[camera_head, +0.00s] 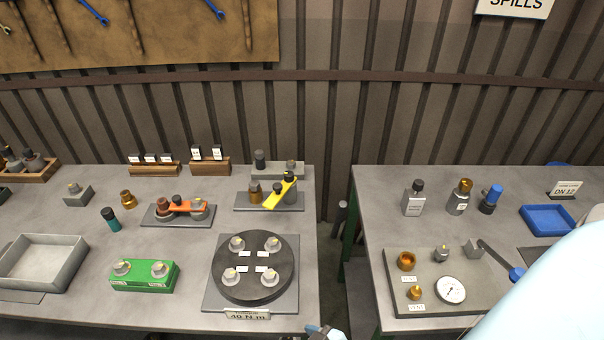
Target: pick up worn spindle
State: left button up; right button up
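I cannot tell for sure which part is the worn spindle. A rust-brown part (164,206) stands on a grey plate beside an orange bar (187,208) on the left table. Another brownish part (255,191) stands on a plate by a yellow bar (280,194). A brass part (128,199) stands alone on that table. A pale blue arm link of mine covers the lower right, and its gripper is not visible. A small grey and blue piece (325,332) shows at the bottom edge; I cannot tell what it is.
The left table holds a grey tray (41,263), a green block (144,275) and a round dark turntable (253,267). Across a gap, the right table holds bottles, a blue tray (548,219) and a plate (393,256) with a dial gauge (451,290).

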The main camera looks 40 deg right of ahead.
aim_at(254, 186)
jog(key=z, duration=0.95)
